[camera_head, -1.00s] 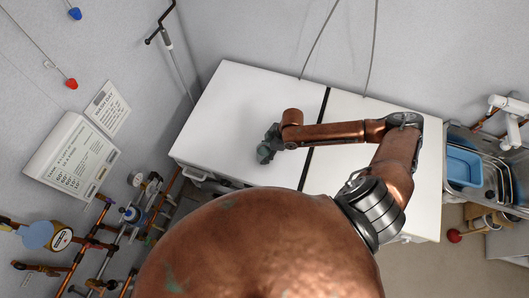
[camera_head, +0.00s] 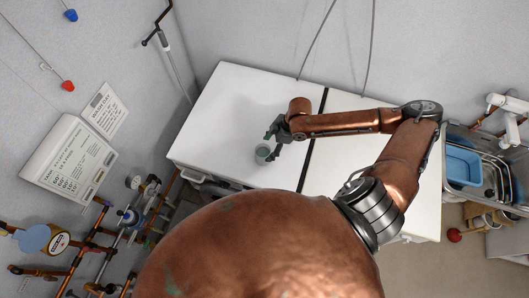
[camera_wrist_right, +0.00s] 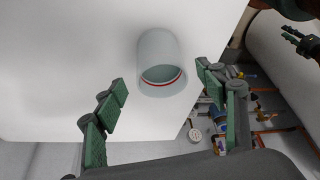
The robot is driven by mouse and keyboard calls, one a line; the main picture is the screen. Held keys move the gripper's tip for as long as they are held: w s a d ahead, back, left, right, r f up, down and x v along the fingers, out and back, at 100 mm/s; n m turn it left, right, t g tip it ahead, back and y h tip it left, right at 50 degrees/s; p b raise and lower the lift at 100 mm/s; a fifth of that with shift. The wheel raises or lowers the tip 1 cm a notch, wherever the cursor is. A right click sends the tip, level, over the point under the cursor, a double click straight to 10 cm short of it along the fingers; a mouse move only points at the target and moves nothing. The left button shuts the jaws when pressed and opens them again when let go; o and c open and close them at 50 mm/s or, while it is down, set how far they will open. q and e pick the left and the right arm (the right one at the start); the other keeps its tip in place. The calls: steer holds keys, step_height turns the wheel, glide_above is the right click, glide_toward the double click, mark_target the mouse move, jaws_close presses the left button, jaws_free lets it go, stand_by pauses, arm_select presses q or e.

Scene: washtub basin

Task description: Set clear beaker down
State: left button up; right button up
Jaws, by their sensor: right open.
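The clear beaker (camera_head: 262,154), a pale grey-green cup, stands on the white tabletop (camera_head: 235,105) near its front edge, left of the dark seam. In the right wrist view the beaker (camera_wrist_right: 160,60) shows its round opening and a red line inside the rim. My right gripper (camera_head: 273,144) is open just beside and above the beaker. In the wrist view its green-padded fingers (camera_wrist_right: 162,88) are spread wide, with gaps to the beaker. A dark gripper, apparently my left one (camera_wrist_right: 298,40), shows small at the wrist view's upper right; its jaw state is unclear.
Copper pipes and valves (camera_head: 130,215) stand at the left, below a wall sign (camera_head: 72,158). A steel sink with a blue basin (camera_head: 462,165) is at the right. The tabletop around the beaker is clear.

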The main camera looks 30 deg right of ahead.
steer(key=v, duration=0.5)
steer(key=shift+d+r, duration=0.1)
steer(key=shift+r, duration=0.25)
